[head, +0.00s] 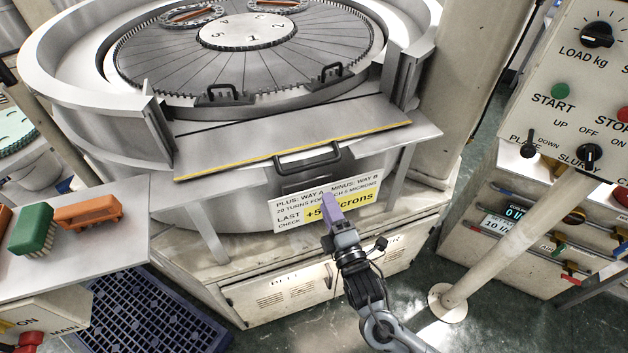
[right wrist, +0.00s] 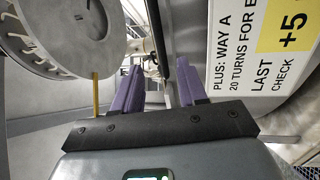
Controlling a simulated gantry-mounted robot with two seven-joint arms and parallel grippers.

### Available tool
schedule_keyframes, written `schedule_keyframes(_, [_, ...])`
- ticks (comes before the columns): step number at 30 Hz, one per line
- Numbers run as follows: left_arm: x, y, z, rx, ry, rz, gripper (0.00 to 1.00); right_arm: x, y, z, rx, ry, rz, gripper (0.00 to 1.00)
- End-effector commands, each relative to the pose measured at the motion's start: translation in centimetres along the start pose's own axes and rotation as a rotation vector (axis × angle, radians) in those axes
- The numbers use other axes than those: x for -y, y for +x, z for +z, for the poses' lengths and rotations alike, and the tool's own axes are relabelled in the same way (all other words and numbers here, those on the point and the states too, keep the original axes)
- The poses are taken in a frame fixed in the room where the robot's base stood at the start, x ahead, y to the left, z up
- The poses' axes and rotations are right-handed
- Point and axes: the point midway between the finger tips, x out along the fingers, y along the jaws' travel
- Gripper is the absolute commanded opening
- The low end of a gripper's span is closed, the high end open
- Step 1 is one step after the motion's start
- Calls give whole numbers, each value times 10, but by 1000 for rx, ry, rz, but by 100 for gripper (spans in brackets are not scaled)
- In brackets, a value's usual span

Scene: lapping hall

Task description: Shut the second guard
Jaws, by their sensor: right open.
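A flat grey guard panel (head: 235,145) with a yellow front edge lies folded outward, nearly level, across the gap in the machine's round rim. Its black handle (head: 308,158) is at the front edge. My right gripper (head: 328,207) is below and slightly right of this handle, in front of the white and yellow sign (head: 285,207), apart from the handle. In the right wrist view its purple fingers (right wrist: 158,88) stand apart with nothing clearly held. The sign (right wrist: 232,50) is at the right there; a dark bar shows near the fingers, unclear which part. My left gripper is out of view.
The lapping plate (head: 190,60) with two small black handles lies behind the guard. A side table (head: 95,235) holds a green and an orange brush at left. A control panel (head: 560,75) on a slanted post (head: 520,235) stands at right. A dark crate (head: 150,315) is on the floor.

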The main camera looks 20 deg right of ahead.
Motion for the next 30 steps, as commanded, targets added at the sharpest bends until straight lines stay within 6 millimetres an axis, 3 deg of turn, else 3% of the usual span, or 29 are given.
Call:
schedule_keyframes(18, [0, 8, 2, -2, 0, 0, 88, -1, 88, 0, 1, 1, 2, 42])
schedule_keyframes(30, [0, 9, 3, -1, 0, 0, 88, -1, 102, 0, 1, 1, -1, 42])
